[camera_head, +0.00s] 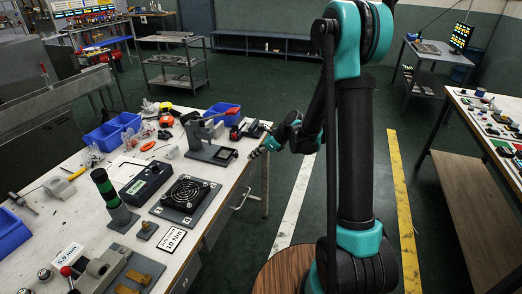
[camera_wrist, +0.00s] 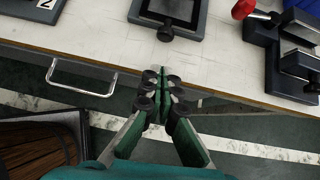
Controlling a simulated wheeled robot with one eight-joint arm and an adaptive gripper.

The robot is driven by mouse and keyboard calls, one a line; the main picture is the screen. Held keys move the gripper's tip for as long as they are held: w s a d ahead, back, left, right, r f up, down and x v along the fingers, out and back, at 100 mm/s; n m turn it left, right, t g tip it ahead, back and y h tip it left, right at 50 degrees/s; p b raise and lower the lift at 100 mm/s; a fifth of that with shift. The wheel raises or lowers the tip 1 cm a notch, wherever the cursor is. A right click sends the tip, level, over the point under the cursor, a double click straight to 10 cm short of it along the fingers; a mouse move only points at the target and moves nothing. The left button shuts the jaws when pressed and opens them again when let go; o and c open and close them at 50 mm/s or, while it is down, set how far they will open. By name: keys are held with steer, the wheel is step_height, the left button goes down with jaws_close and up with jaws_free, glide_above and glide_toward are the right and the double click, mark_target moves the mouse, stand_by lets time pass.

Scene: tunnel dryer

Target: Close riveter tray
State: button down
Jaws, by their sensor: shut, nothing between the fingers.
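The riveter (camera_head: 208,133) is a grey tool on a dark base near the right edge of the workbench. Its tray (camera_head: 229,154) is a dark frame on the side facing me. In the wrist view the tray (camera_wrist: 188,20) shows at the top, with a round black knob (camera_wrist: 166,33) on its near side, close to the table edge. My gripper (camera_head: 257,153) is just off the bench edge beside the tray. In the wrist view my gripper (camera_wrist: 161,82) is shut and empty, its tips below the knob and apart from it. The top of the tray is cut off in the wrist view.
A silver drawer handle (camera_wrist: 80,82) sticks out below the bench top. A vise-like device (camera_wrist: 292,58) with a red knob stands right of the tray. The bench (camera_head: 70,222) also holds blue bins (camera_head: 112,131) and a fan unit (camera_head: 186,193). A second table (camera_head: 485,130) stands at right.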

mark_target(225, 154)
steer(key=shift+w+a, duration=0.3)
steer(key=shift+a, duration=0.65)
steer(key=shift+w+a, duration=0.25)
steer(key=shift+a, duration=0.65)
steer(key=a, duration=0.2)
steer(key=w+a, duration=0.1)
steer(key=a, duration=0.1)
steer(key=w+a, duration=0.1)
steer(key=a, duration=0.1)
steer(key=shift+w+a, duration=0.1)
steer(key=shift+w, duration=0.05)
